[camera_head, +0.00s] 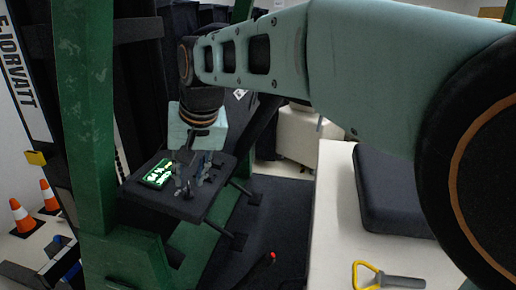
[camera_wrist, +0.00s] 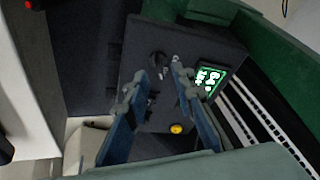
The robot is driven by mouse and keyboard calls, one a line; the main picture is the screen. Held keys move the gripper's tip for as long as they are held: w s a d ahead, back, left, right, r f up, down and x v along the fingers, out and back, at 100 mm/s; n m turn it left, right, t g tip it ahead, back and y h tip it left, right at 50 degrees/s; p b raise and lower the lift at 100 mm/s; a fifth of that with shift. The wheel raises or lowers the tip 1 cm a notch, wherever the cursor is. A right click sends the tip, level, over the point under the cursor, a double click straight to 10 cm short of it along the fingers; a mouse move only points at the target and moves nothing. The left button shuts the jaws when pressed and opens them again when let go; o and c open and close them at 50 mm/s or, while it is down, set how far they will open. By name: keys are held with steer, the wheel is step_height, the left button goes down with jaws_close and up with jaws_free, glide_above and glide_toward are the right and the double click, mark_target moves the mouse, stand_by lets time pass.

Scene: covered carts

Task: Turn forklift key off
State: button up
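The forklift's dark control panel (camera_head: 150,210) stands inside the green frame in the head view, and it fills the middle of the wrist view (camera_wrist: 135,70). A dark round knob-like part (camera_wrist: 157,59) sits on it, just past my fingertips. I cannot tell for sure whether this is the key switch; the key itself is too small and dark to make out. My gripper (camera_wrist: 160,78) is open over the panel, one finger on each side of a small gap. In the head view my gripper (camera_head: 196,175) points down at the panel, partly hiding it.
A lit green display (camera_head: 158,173) lies beside my gripper and shows in the wrist view (camera_wrist: 208,79). A yellow button (camera_wrist: 176,128) sits between the fingers. A green post (camera_head: 85,110) stands left of the panel. A black seat cushion (camera_head: 390,190) is at the right.

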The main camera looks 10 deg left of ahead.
mark_target(189, 186)
steer(key=shift+x, duration=2)
jaws_close()
